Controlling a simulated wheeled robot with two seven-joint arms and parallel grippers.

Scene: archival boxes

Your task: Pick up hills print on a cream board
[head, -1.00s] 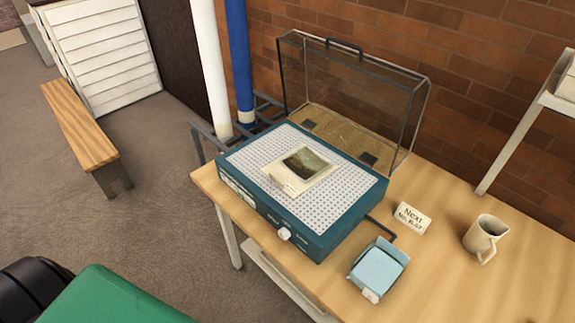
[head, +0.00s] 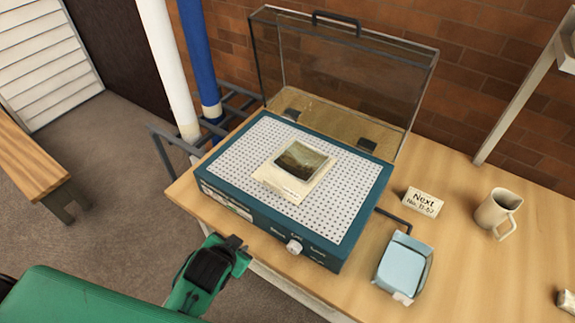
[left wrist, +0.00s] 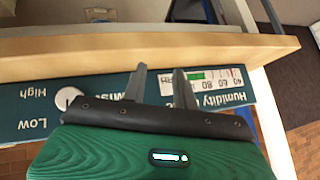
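The hills print on a cream board (head: 292,172) lies flat near the middle of the white perforated top of a teal box (head: 270,225). It shows a dark hilly picture with a wide cream border at its near side. My left gripper (head: 243,254) is in front of the box's near left side, apart from the print. In the left wrist view its two fingers (left wrist: 160,72) are spread with nothing between them. The box's front, with its dial and humidity label, shows there too. The print is not in that view. My right gripper is not in view.
The clear hinged lid (head: 340,75) stands open behind the box. A light blue tray (head: 404,265), a lettered card (head: 424,202) and a cream jug (head: 497,212) stand to the right on the wooden table (head: 460,260). White and blue pipes rise behind left.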

